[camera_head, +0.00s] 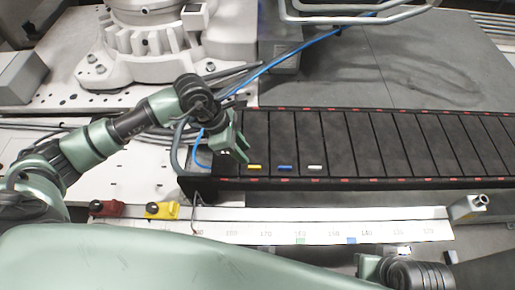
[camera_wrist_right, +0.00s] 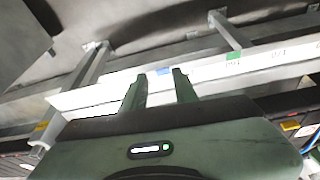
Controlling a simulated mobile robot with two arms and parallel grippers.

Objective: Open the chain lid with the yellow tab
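The black chain (camera_head: 400,145) runs across the head view as a row of dark lids with red marks along its edges. The lid with the yellow tab (camera_head: 254,167) is near its left end and lies flat in the row. A blue tab (camera_head: 285,167) and a white tab (camera_head: 315,167) sit on the lids to its right. My left gripper (camera_head: 236,148) is over the chain's left end, just left of the yellow tab. Its fingers look apart and hold nothing visible. My right gripper (camera_wrist_right: 159,88) is open and empty in the right wrist view, over a pale ruled strip.
A white ruled rail (camera_head: 330,230) runs in front of the chain. A red block (camera_head: 105,208) and a yellow block (camera_head: 162,210) sit at its left end. A blue cable (camera_head: 270,72) passes behind my left gripper. A large grey machine base (camera_head: 150,45) stands behind.

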